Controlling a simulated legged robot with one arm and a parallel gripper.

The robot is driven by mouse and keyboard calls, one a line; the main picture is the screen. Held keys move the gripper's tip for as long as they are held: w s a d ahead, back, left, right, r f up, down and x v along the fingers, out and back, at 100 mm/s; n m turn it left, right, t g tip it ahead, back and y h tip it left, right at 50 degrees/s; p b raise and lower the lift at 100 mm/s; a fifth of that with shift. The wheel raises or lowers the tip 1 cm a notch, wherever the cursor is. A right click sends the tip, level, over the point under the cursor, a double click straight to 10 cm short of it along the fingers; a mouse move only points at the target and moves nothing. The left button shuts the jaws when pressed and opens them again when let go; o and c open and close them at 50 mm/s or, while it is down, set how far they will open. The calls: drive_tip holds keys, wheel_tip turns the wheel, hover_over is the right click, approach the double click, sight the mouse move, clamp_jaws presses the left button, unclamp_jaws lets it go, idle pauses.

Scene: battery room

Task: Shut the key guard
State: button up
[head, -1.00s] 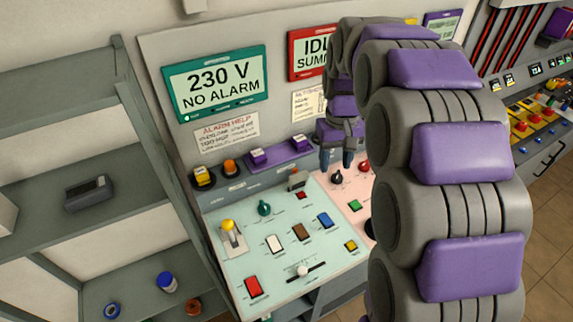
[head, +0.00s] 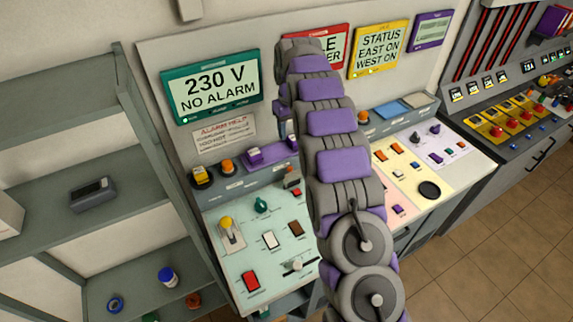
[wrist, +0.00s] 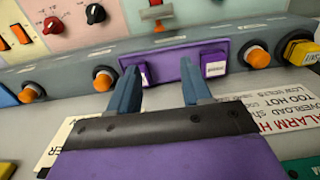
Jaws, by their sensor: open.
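A small raised grey piece (head: 292,180) stands at the back edge of the green desk panel, beside a red button. It looks like the key guard, but I cannot tell surely. It also shows at the top of the wrist view (wrist: 155,13), standing up from the desk. My gripper (wrist: 160,68) is open and empty, its two blue fingers apart. It is above the purple strip (wrist: 173,66) on the ledge behind the panel, apart from the grey piece. In the head view my arm hides part of the desk.
Orange buttons (wrist: 257,54) and a yellow button (wrist: 300,48) stand along the ledge. A help sheet (head: 224,133) is on the wall behind. The green panel holds a yellow-topped lever (head: 227,226) and a teal knob (head: 261,205). Shelves (head: 70,140) are at left; floor (head: 500,245) is clear at right.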

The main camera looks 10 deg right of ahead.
sight(292, 176)
wheel_tip(292, 176, down, 17)
drive_tip(key=shift+f+b, duration=0.1)
drive_tip(key=shift+b, duration=0.5)
clamp_jaws()
idle(0.4)
